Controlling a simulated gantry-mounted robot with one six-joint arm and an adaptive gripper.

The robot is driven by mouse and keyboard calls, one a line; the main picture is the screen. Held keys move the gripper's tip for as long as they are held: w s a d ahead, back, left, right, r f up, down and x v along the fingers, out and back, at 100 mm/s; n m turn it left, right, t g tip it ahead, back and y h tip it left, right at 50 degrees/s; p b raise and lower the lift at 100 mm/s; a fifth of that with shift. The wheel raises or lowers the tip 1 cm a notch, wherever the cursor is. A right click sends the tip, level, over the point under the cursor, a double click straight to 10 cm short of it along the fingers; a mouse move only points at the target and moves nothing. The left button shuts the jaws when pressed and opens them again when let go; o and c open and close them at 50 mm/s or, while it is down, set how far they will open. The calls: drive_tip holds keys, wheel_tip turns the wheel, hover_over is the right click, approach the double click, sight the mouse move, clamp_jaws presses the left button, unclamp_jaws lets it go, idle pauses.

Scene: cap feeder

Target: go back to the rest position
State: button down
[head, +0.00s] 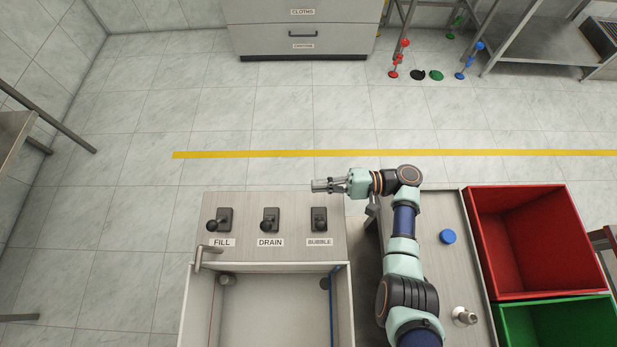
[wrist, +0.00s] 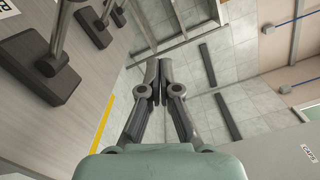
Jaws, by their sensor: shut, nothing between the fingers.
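My gripper (head: 320,185) is shut and empty in the head view. It points left, above the far right part of the panel with the levers, close to the BUBBLE lever (head: 319,221). In the wrist view the two fingers of my gripper (wrist: 158,92) meet at their tips with nothing between them. My arm reaches up from the lower right and bends left at the top.
The panel also carries a FILL lever (head: 223,220) and a DRAIN lever (head: 270,222). A pale open basin (head: 275,310) lies in front. To the right are a blue cap (head: 447,237), a metal fitting (head: 464,316), a red bin (head: 520,296) and a green bin (head: 550,302).

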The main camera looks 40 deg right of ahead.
idle(0.5)
drive_tip(key=w+a+r+n+g+h+p, duration=0.2)
drive_tip(key=w+a+n+g+h+p, duration=0.15)
drive_tip(key=a, duration=0.35)
drive_tip(key=w+a+r+n+g+h+p, duration=0.2)
drive_tip(key=w+a+n+h, duration=0.15)
drive_tip(key=a, duration=0.35)
drive_tip(key=a+r+n+t+h+p, duration=0.2)
drive_tip(key=a+r+n+h+p, duration=0.1)
drive_tip(key=a+r, duration=0.4)
drive_tip(key=s+a+r+n+t+h+p, duration=0.1)
drive_tip(key=s+r+t+h+p, duration=0.1)
drive_tip(key=r, duration=0.7)
drive_tip(key=s+a+r+n+t+h+p, duration=0.2)
drive_tip(key=r+t, duration=0.1)
drive_tip(key=r, duration=0.7)
wheel_tip(320, 180, up, 36)
drive_tip(key=p, duration=3.5)
drive_tip(key=shift+d+f+m+p, duration=0.25)
drive_tip(key=shift+d+m+p, duration=0.05)
drive_tip(key=shift+d+p, duration=0.1)
drive_tip(key=shift+w, duration=0.1)
